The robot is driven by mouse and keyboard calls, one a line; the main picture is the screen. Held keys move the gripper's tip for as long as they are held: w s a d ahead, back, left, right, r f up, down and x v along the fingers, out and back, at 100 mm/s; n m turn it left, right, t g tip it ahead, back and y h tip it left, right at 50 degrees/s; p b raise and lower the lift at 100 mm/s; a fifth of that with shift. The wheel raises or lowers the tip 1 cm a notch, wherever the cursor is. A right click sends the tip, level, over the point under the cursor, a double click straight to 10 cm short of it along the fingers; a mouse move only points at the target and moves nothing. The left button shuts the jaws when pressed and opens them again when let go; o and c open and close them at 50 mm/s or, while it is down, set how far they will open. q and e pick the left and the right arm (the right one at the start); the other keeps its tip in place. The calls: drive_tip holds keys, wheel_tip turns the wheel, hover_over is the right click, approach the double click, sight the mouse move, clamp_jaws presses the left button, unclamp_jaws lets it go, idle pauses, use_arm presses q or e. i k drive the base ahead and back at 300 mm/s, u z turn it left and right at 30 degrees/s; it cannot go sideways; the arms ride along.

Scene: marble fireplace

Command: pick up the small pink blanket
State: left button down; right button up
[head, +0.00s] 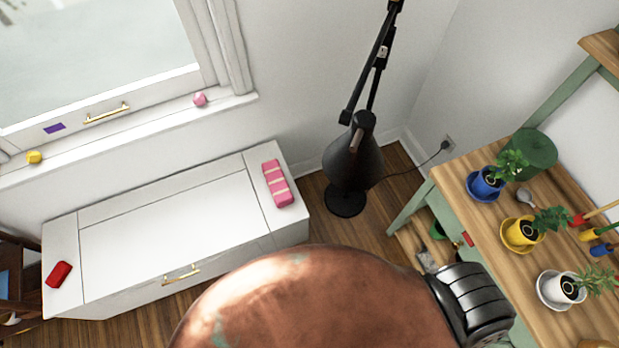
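A small pink folded bundle (277,184), which looks like the small pink blanket, lies on the right end of the white chest (150,235) under the window. It has paler bands across it, and its top is unobstructed. Neither of my grippers can be made out in the head view.
A large rounded copper form with a black ribbed part blocks the bottom middle, very close. A red item (59,274) lies on the chest's left end. A black floor lamp (352,165) stands right of the chest. A wooden plant bench (510,262) is at right.

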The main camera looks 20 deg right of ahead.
sight(281, 195)
drive_tip(key=z, duration=0.2)
drive_tip(key=k, duration=1.3)
drive_tip(key=u, duration=0.6)
drive_tip(key=i, duration=0.6)
drive_tip(key=u, duration=0.7)
drive_tip(key=i, duration=0.75)
drive_tip(key=z, duration=0.55)
drive_tip(key=i, duration=0.65)
drive_tip(key=z, duration=0.6)
